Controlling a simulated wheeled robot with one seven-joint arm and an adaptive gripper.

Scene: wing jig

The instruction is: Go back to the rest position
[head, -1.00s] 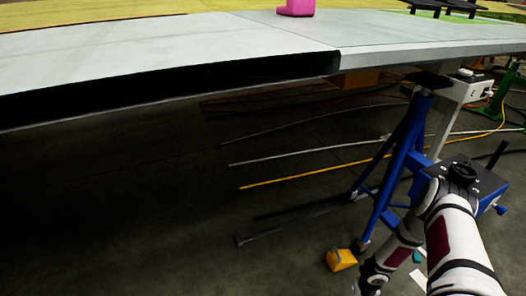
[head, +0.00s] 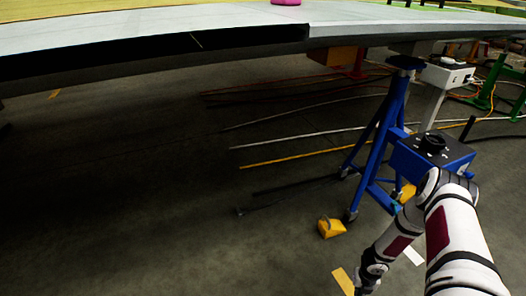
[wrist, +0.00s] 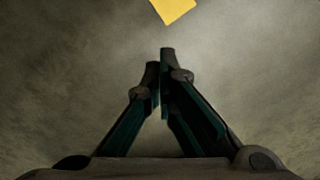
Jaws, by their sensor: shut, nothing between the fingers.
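My gripper (wrist: 161,62) shows in the wrist view with its two dark fingers closed together at the tips. Nothing is between them. The fingers point over bare grey floor, with a yellow patch (wrist: 174,9) beyond the tips at the top edge. In the head view my white arm hangs folded at the lower right, and the gripper itself is cut off below the frame.
The large grey wing panel (head: 150,45) spans the top of the head view, with a pink object (head: 286,2) on it. A blue stand (head: 391,115) and a yellow block (head: 331,228) are near my arm. Cables lie on the floor; the left floor is clear.

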